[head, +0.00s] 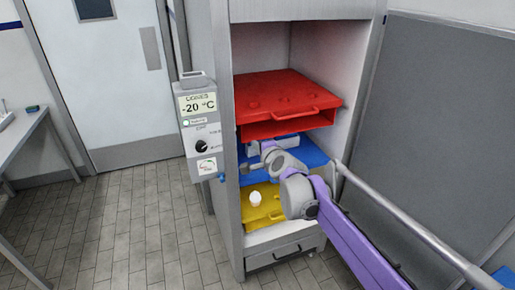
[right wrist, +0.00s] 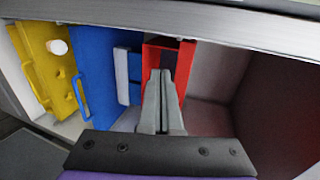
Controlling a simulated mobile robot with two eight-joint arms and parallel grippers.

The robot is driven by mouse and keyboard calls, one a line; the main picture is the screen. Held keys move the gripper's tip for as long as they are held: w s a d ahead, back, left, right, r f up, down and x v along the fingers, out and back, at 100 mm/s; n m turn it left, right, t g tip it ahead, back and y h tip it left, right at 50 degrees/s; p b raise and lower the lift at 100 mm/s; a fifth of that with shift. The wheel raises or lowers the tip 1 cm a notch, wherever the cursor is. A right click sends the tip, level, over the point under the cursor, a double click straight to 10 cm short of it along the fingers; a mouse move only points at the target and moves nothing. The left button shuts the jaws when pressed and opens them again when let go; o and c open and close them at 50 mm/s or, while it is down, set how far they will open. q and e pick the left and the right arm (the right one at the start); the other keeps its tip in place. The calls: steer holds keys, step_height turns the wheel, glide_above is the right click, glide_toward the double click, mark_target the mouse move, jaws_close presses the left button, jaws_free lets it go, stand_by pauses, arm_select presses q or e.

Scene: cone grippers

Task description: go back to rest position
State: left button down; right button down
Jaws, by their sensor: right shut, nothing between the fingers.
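My right gripper (head: 252,168) reaches in from the right on a purple and grey arm, at the open front of a grey freezer cabinet (head: 227,215). It is near the blue shelf tray, below the red one; whether it touches either is unclear. In the right wrist view its fingers (right wrist: 161,76) are together and empty, in front of the red tray's edge. My left gripper is not in view.
The cabinet holds a red tray (head: 285,90), a blue tray (head: 308,153) and a yellow tray (head: 266,215) with a small white item (head: 255,198). A control box (head: 200,128) reads -20 °C. A grey bar (head: 405,222) runs beside my arm. Tiled floor at left is clear.

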steer(key=s+d+f+n+g+h, duration=0.1)
steer(key=s+d+f+n, duration=0.3)
steer(key=s, duration=1)
steer(key=s+d+f+n+g+h, duration=0.2)
steer(key=s+d+f+n+g, duration=0.2)
steer(key=s, duration=1)
steer(key=s+d+f+n+g+h, duration=0.2)
steer(key=s+d+f+n, duration=0.4)
steer(key=s+d+f, duration=0.3)
steer(key=s+f+g, duration=0.1)
steer(key=s+f, duration=0.2)
steer(key=s, duration=0.3)
